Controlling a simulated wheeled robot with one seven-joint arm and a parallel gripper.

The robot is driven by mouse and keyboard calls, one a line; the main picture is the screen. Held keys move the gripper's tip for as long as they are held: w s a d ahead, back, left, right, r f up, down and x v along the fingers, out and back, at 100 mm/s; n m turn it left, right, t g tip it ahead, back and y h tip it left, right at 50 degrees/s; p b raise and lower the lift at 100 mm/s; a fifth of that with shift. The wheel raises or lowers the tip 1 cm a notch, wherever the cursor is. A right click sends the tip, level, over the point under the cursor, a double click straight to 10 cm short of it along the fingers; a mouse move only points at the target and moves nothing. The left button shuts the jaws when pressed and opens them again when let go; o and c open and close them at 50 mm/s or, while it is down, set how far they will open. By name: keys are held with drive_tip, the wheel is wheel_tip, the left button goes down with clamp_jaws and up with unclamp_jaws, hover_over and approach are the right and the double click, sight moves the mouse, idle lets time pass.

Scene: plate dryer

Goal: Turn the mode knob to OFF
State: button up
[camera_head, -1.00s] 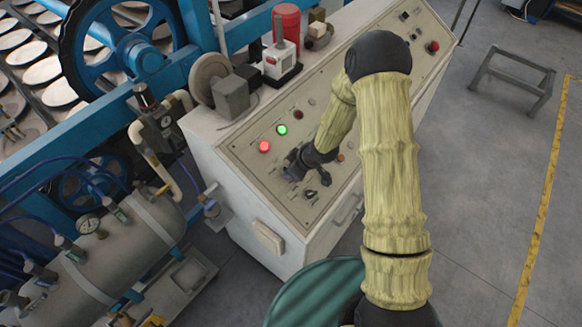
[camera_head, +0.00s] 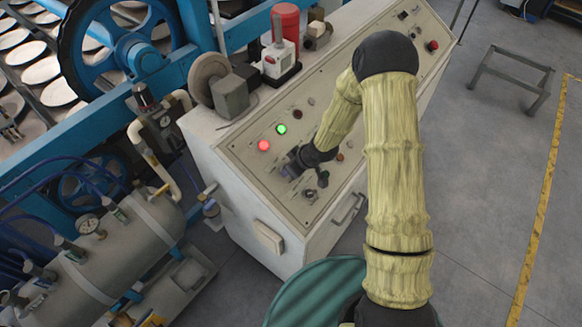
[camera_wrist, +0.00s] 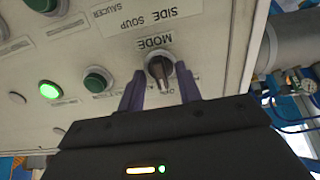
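The mode knob (camera_wrist: 160,68) is a dark round knob with a lighter grey pointer, under the printed word MODE in the wrist view. Its pointer points down and slightly right in that picture, towards my gripper; the position labels around it are partly covered and unreadable. My gripper (camera_wrist: 160,92) is open, with one purple finger on each side of the knob. Gaps show between fingers and knob. In the head view my gripper (camera_head: 291,168) is low at the left end of the sloping control panel (camera_head: 262,167); the mode knob cannot be made out there.
Red (camera_head: 264,145) and green (camera_head: 282,129) lamps glow on the panel. Another dark knob (camera_head: 310,193) is close to my gripper. In the wrist view, a lit green button (camera_wrist: 50,90) and a dark green button (camera_wrist: 97,80) sit left of the knob.

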drive_tip(key=p+v, duration=0.1)
drive_tip(key=v, duration=1.6)
drive_tip(key=shift+s+p, duration=0.2)
drive_tip(key=shift+p, duration=0.1)
drive_tip(key=shift+r, duration=0.1)
drive_tip(key=s+d+m+h+b, duration=0.2)
drive_tip(key=s+d+m+b, duration=0.1)
drive_tip(key=s+d+m, duration=0.1)
drive_tip(key=s+d+r+m+g+h+b, duration=0.1)
drive_tip(key=s+d+m+b, duration=0.3)
drive_tip(key=s, duration=0.5)
drive_tip(key=shift+d+m+h, duration=0.2)
drive_tip(key=shift+m+h, duration=0.7)
drive_tip(key=shift+m, duration=0.3)
drive_tip(key=shift+w+a+r, duration=0.1)
drive_tip(key=shift+a+r, duration=0.05)
